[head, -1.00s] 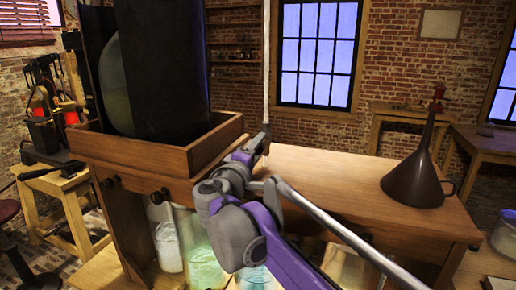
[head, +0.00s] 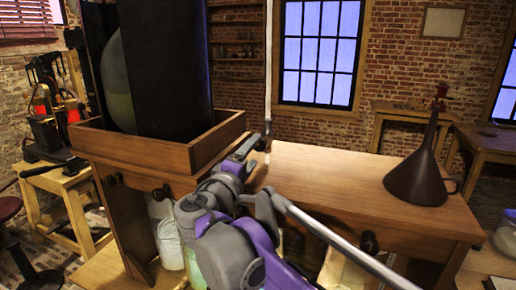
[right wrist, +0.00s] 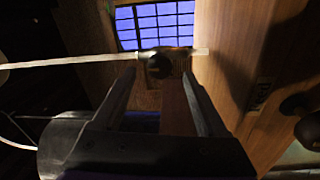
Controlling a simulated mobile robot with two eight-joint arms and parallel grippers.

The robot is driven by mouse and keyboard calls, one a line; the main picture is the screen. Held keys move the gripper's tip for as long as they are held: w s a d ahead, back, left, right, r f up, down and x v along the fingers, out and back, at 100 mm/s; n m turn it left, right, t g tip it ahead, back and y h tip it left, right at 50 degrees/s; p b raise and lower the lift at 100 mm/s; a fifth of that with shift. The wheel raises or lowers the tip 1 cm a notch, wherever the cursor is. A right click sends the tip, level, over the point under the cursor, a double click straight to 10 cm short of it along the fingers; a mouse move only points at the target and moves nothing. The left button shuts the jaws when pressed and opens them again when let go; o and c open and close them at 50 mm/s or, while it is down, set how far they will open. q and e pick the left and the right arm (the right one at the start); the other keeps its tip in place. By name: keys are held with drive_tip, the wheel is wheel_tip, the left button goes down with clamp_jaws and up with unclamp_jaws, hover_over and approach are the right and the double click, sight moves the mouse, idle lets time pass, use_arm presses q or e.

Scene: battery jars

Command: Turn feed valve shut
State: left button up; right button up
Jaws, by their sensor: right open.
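The feed valve is a small dark fitting (head: 267,128) on the thin pale upright tube (head: 268,60) at the bench's back edge. My right gripper (head: 252,143) is open just left of and below the valve in the head view. In the right wrist view, the knob lies between the two fingertips of the right gripper (right wrist: 160,78), near their ends. Contact cannot be told. My left gripper is not in view.
A wooden bench (head: 330,180) holds a dark funnel (head: 420,178) at right. A wooden tray (head: 190,155) with tall dark panels stands at left. Dark round knobs (head: 369,242) sit on the bench front. A glass jar (head: 168,240) stands below.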

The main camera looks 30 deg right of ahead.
drive_tip(key=v, duration=0.5)
drive_tip(key=shift+s+a, duration=0.15)
drive_tip(key=shift+f, duration=0.1)
